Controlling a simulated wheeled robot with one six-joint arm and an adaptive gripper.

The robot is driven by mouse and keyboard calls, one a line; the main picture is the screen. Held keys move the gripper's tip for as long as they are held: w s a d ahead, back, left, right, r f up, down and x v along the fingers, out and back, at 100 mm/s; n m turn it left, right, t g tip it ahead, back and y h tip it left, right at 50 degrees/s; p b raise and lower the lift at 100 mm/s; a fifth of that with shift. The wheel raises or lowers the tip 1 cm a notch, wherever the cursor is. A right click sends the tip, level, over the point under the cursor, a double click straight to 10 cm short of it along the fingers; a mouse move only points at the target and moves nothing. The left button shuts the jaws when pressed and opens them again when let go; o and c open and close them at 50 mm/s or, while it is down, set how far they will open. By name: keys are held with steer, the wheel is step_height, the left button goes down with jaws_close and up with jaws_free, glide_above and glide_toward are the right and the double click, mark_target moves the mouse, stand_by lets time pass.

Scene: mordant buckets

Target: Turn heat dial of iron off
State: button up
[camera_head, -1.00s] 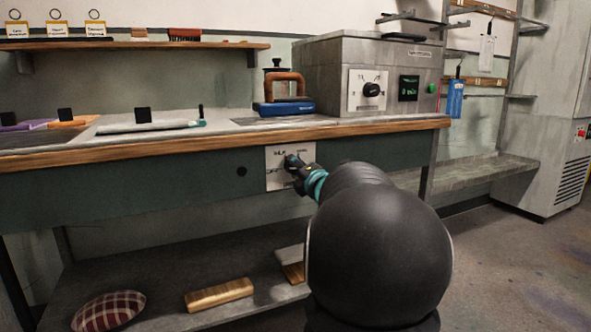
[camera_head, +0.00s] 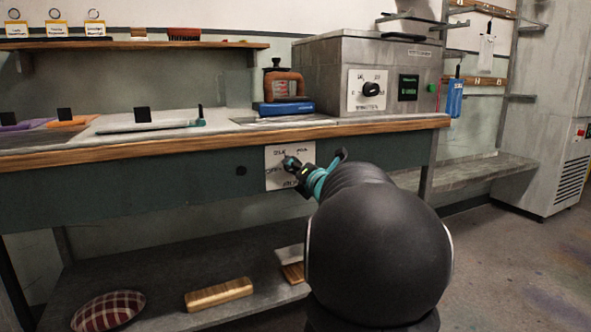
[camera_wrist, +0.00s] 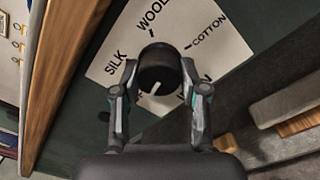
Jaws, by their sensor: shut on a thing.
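The heat dial (camera_wrist: 160,68) is a black round knob with a white pointer line, on a white plate (camera_wrist: 108,72) marked SILK, WOOL and COTTON, with other labels partly hidden. In the wrist view my gripper (camera_wrist: 160,82) has one finger on each side of the knob and is shut on it. The pointer slants toward the lower left, near a label that the fingers and knob partly cover. In the head view the plate (camera_head: 276,178) is on the bench's green front, with my gripper (camera_head: 293,166) at it. The iron (camera_head: 283,85) stands on a blue base on the bench top.
A grey box with another dial (camera_head: 371,89) and a green display stands at the bench's right. The wooden bench edge (camera_head: 200,140) juts above the plate. A lower shelf (camera_head: 165,270) holds a plaid cushion and wooden blocks. Floor at the right is clear.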

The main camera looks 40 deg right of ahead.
steer(key=shift+r, duration=0.1)
steer(key=o, duration=1.1)
steer(key=shift+o, duration=0.2)
steer(key=v, duration=1.2)
